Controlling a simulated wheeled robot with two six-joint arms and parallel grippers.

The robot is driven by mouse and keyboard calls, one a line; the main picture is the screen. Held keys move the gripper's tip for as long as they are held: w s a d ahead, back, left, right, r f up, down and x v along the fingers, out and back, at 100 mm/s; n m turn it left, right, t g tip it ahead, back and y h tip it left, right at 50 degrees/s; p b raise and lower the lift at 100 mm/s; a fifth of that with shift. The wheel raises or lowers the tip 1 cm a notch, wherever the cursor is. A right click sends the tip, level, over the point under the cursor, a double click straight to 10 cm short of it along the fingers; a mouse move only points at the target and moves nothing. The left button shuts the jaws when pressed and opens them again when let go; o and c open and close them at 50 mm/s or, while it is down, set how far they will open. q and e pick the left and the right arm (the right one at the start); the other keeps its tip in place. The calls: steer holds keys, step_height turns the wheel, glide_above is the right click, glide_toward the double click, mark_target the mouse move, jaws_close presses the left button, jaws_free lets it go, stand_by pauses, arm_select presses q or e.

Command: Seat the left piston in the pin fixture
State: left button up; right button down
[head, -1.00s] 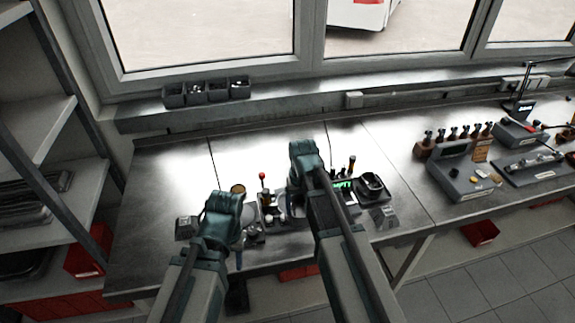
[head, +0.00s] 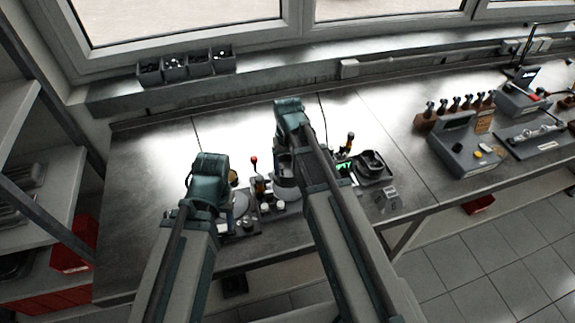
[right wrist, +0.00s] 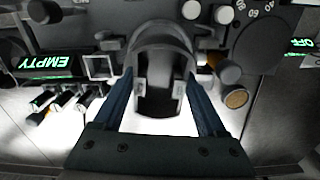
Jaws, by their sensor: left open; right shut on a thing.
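My right gripper (right wrist: 160,82) is shut on a dark grey, hollow, U-shaped part that looks like a piston (right wrist: 160,42). It sits between the two blue fingers in the right wrist view. In the head view my right gripper (head: 287,148) is over the middle of the work area, and a grey metal part (head: 287,186) shows below it. I cannot tell whether the piston touches anything. My left gripper (head: 207,190) is open at the left of the work area, its fingertips mostly hidden. I cannot make out the pin fixture for certain.
A small green-lit display (head: 343,168) and a dark tray (head: 374,166) stand to the right. A red-knobbed lever (head: 254,163) stands between my grippers. Bins (head: 186,66) sit at the back.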

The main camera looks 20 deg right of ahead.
mark_target(288, 173)
arm_select(q)
steer(key=shift+f+b, duration=1.85)
steer(key=shift+f, duration=0.2)
arm_select(e)
steer(key=shift+f, duration=2.1)
steer(key=shift+s, duration=0.25)
arm_select(q)
steer(key=shift+f+b, duration=0.95)
arm_select(e)
steer(key=shift+f, duration=0.95)
jaws_free()
arm_select(q)
steer(key=shift+r, duration=0.1)
arm_select(e)
steer(key=shift+r, duration=0.15)
step_height(288, 173, up, 6)
steer(key=p, duration=0.6)
arm_select(q)
step_height(288, 173, up, 6)
